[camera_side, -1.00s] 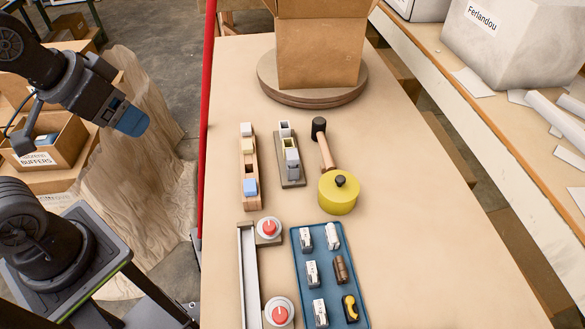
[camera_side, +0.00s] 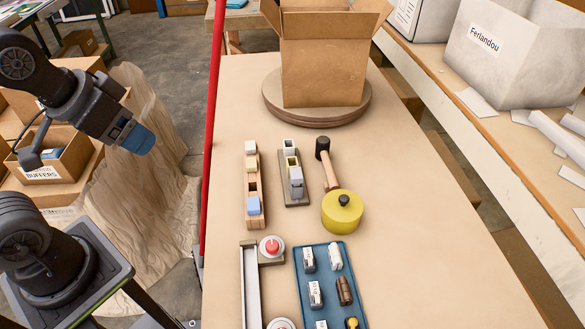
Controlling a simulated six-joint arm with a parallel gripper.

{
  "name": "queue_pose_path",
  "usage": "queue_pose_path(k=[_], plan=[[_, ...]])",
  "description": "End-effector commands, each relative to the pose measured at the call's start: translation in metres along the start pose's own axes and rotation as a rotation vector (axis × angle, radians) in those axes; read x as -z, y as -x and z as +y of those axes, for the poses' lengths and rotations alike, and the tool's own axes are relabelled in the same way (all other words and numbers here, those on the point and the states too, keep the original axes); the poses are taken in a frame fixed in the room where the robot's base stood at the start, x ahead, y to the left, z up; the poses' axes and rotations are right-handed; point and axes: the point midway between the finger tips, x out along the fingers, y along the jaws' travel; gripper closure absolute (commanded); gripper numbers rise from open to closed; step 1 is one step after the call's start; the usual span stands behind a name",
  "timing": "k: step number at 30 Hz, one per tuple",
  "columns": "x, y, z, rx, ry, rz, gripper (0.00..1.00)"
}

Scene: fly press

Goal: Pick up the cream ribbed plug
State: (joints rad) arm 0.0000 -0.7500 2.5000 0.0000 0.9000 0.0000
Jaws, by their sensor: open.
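A wooden rack (camera_side: 254,222) stands on the table left of centre and holds several small blocks in a row. A cream block (camera_side: 251,164) near its far end looks like the cream ribbed plug; its ribs are too small to make out. A white block (camera_side: 250,146) sits just beyond it and a light blue block (camera_side: 253,205) sits nearer in the same rack. My gripper (camera_side: 138,140), with a blue end, hangs off the table at the left, well apart from the rack. It is open and nothing shows in it.
A red post (camera_side: 212,130) stands at the table's left edge, between my gripper and the rack. Right of the rack are a grey fixture (camera_side: 293,185), a mallet (camera_side: 328,165) and a yellow pot (camera_side: 342,213). A blue tray (camera_side: 328,285) lies in front; a carton (camera_side: 325,70) stands behind.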

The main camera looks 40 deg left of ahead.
Motion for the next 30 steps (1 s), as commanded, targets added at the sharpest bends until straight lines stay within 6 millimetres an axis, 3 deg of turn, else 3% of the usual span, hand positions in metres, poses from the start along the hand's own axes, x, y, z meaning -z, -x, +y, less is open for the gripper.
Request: queue_pose_path(k=[4, 11, 17, 23, 30], plan=[[0.000, 0.000, 0.000, 0.000, 0.000, 0.000, 0.38], [0.001, 0.000, 0.000, 0.001, 0.003, -0.001, 0.38], [0.024, -0.015, -0.004, 0.040, 0.093, -0.041, 0.38], [0.069, -0.059, -0.007, 0.128, 0.278, -0.092, 0.38], [0.112, -0.137, -0.004, 0.235, 0.487, -0.113, 0.38]])
